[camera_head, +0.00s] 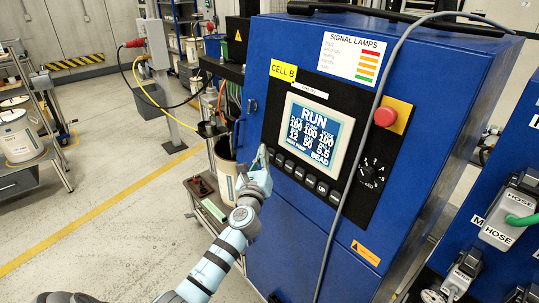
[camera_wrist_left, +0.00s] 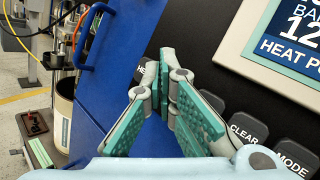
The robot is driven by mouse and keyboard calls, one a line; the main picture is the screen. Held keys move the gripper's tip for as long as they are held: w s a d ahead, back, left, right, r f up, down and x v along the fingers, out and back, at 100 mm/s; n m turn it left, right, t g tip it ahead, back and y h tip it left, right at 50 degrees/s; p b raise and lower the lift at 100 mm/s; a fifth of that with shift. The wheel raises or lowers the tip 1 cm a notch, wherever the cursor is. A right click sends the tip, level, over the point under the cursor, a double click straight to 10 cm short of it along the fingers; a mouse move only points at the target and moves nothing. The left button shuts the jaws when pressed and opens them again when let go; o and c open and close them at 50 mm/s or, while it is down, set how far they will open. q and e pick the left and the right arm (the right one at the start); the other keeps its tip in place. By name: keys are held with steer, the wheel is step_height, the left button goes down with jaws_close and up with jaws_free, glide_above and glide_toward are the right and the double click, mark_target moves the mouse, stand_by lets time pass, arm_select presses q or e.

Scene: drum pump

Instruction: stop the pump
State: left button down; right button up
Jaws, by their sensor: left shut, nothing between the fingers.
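A blue cabinet (camera_head: 255,90) carries a black control panel with a lit screen (camera_head: 313,133) that reads RUN. A row of dark keys (camera_head: 300,173) runs below the screen. A red mushroom button (camera_head: 385,117) sits on a yellow plate right of the screen. My left gripper (camera_head: 262,153) is shut and empty at the left end of the key row. In the left wrist view its fingertips (camera_wrist_left: 166,75) are in front of the panel, beside a key starting "HE" (camera_wrist_left: 145,75); whether they touch is unclear. The CLEAR key (camera_wrist_left: 242,131) and MODE key (camera_wrist_left: 295,156) also show. My right gripper is out of view.
A grey cable (camera_head: 372,115) hangs down the cabinet front between screen and red button. A blue door handle (camera_wrist_left: 90,35) stands out left of the panel. A small cart (camera_head: 207,203) stands left of the cabinet. HOSE connectors (camera_head: 505,222) are at the right.

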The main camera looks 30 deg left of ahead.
arm_select(q)
steer(key=shift+w+d, duration=0.1)
steer(key=shift+w, duration=0.3)
stand_by(0.7)
stand_by(0.3)
steer(key=shift+s+a+r+p, duration=0.1)
steer(key=shift+s+a+p, duration=0.05)
steer(key=shift+s, duration=0.25)
steer(key=shift+s+a+p, duration=0.1)
steer(key=shift+s+p, duration=0.05)
steer(key=shift+s, duration=0.25)
steer(key=shift+s, duration=0.1)
steer(key=s, duration=0.1)
steer(key=s+a+p, duration=0.1)
steer(key=s, duration=0.1)
steer(key=s+r+p, duration=0.1)
steer(key=shift+s+a, duration=0.2)
steer(key=shift+s, duration=0.05)
stand_by(0.5)
